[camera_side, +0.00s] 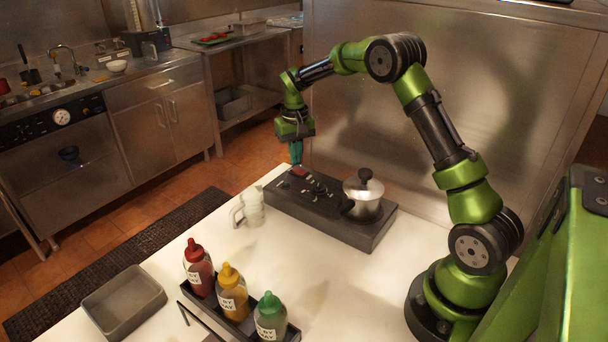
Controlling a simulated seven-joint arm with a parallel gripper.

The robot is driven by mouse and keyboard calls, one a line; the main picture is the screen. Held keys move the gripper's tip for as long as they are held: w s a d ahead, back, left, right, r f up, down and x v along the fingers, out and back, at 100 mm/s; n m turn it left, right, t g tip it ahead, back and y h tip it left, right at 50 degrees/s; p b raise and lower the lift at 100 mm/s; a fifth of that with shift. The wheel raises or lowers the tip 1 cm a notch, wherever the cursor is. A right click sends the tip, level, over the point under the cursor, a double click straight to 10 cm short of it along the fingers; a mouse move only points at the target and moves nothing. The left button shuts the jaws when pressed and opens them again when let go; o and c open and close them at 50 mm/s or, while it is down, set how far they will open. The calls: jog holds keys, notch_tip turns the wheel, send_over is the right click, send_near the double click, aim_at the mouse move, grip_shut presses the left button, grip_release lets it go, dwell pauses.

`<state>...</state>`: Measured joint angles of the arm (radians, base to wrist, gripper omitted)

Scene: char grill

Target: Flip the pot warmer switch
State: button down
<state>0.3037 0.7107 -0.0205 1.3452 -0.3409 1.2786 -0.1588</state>
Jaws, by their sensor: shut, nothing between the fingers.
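The pot warmer (372,235) is a dark flat slab on the white table, with a metal pot (364,199) with a black lid knob on its right part. Its left part carries a red switch (300,171) and several small pale marks or controls, too small to make out. My gripper (297,163) points down over this left end, with its teal fingers shut and empty. The fingertips are at or just above the red switch; I cannot tell whether they touch it. The fingers partly hide the switch, and its position cannot be read.
A clear jug (252,207) stands left of the warmer. A black rack (240,327) holds red, yellow and green bottles at the front. A grey tray (124,303) lies at the front left. A metal wall (400,110) rises behind. The table's middle is clear.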

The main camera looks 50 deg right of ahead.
aim_at(297, 171)
jog(key=shift+f, duration=1.05)
dwell(0.7)
jog(key=shift+r, duration=3.55)
jog(key=shift+f, duration=0.35)
jog(key=shift+s+a+f, duration=0.3)
jog(key=shift+s+a, duration=0.05)
jog(key=shift+s, duration=0.2)
jog(key=s+a+r+t, duration=0.2)
jog(key=s+a+r, duration=0.2)
jog(key=s+a, duration=0.2)
jog(key=s+a+r+n+t+y, duration=0.1)
jog(key=s+a+r, duration=0.3)
jog(key=s, duration=0.6)
jog(key=s+a+r+n+t+y, duration=0.1)
jog(key=s+a+r+t, duration=0.3)
jog(key=s+a, duration=0.4)
jog(key=shift+a+r, duration=0.25)
